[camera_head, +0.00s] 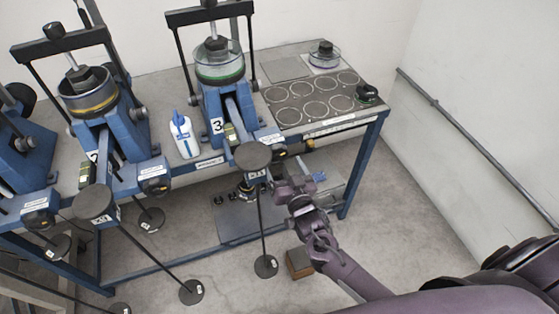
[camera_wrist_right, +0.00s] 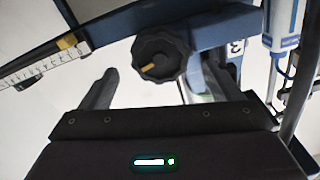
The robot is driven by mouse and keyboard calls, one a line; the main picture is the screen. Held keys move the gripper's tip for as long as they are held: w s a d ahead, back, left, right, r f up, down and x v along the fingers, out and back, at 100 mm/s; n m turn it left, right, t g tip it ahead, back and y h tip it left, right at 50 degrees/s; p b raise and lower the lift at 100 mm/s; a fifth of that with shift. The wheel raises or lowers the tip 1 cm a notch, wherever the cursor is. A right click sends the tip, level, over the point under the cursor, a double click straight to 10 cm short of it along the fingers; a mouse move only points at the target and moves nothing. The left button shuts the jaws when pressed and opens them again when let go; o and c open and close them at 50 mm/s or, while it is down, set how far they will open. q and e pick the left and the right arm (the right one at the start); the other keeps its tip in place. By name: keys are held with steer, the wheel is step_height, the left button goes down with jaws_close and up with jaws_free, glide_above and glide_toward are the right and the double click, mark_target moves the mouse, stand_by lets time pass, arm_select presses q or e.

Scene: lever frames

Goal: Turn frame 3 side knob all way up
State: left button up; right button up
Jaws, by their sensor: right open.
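Frame 3 (camera_head: 217,126) is a blue lever frame with a white "3" label, standing on the bench in the middle of the head view. Its black side knob (camera_head: 279,151) is partly hidden near the bench's front edge. My right gripper (camera_head: 286,174) is open and empty in front of the bench. Its two fingers lie on either side of the knob in the wrist view, apart from it. My left gripper is not in view.
A scale with a yellow marker (camera_wrist_right: 67,42) is at the upper left of the wrist view. A white and blue bottle (camera_head: 184,136) stands left of frame 3. A round pad on a rod (camera_head: 253,156) stands close left of my gripper. A brown block (camera_head: 299,263) is on the floor.

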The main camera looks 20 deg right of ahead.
steer(key=shift+s+d+b, duration=0.1)
steer(key=shift+s+b, duration=0.25)
steer(key=shift+s, duration=2)
steer(key=shift+f, duration=0.1)
steer(key=s+d+f+n+g, duration=0.15)
steer(key=s+f+g, duration=0.35)
steer(key=f, duration=0.8)
steer(key=s+d+f+n+g, duration=0.1)
steer(key=s+d+f+g, duration=0.15)
steer(key=s+f, duration=0.7)
steer(key=s+f+n+g, duration=0.1)
steer(key=s+f+g, duration=0.3)
steer(key=s+f, duration=0.6)
steer(key=s+d+f+n+g, duration=0.1)
steer(key=s+f+g, duration=0.4)
steer(key=s+f, duration=0.5)
steer(key=s, duration=0.5)
steer(key=shift+s+f+h, duration=0.15)
steer(key=shift+f+h, duration=0.1)
steer(key=shift+h, duration=0.05)
